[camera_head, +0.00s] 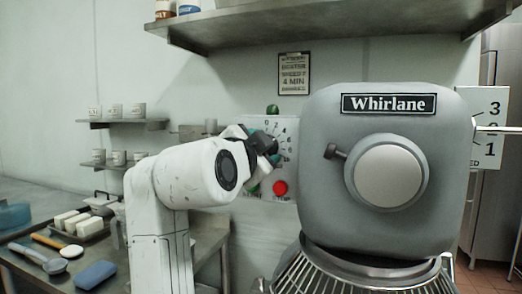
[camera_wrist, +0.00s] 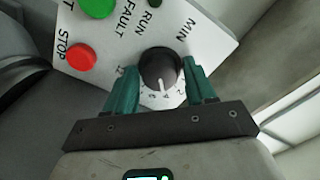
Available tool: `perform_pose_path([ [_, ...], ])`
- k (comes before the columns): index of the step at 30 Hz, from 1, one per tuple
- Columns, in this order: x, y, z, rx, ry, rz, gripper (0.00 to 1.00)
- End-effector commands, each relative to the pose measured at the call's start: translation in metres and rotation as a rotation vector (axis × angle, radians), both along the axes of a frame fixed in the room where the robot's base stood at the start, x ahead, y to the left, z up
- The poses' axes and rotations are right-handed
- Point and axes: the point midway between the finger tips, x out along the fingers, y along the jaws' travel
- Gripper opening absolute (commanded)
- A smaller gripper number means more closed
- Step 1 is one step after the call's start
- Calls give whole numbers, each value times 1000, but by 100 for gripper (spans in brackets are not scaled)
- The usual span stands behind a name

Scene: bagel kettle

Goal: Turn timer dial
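The timer dial (camera_wrist: 160,68) is a round black knob with a white pointer line, on a pale control panel (camera_wrist: 207,46) in the wrist view. Its pointer faces the lower part of the number scale, toward my gripper's palm. My gripper (camera_wrist: 163,74) has teal fingers, one on each side of the dial, with what looks like a narrow gap on each side. In the head view, my gripper (camera_head: 262,143) is at the panel (camera_head: 291,170) and hides the dial and part of the scale.
A red stop button (camera_head: 280,188) and green start button (camera_head: 252,188) sit below the dial. The grey Whirlane mixer (camera_head: 320,120) stands close on the right. A steel shelf (camera_head: 300,27) hangs above. A counter (camera_head: 207,243) with trays and tools lies left.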

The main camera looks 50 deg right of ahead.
Motion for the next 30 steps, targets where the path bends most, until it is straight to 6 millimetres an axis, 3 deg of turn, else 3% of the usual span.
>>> perform_pose_path([
  [5,0,0,0,0,1,0,70],
  [14,-1,5,0,-1,1,1,70],
  [30,-31,89,-1,0,1,3,70],
])
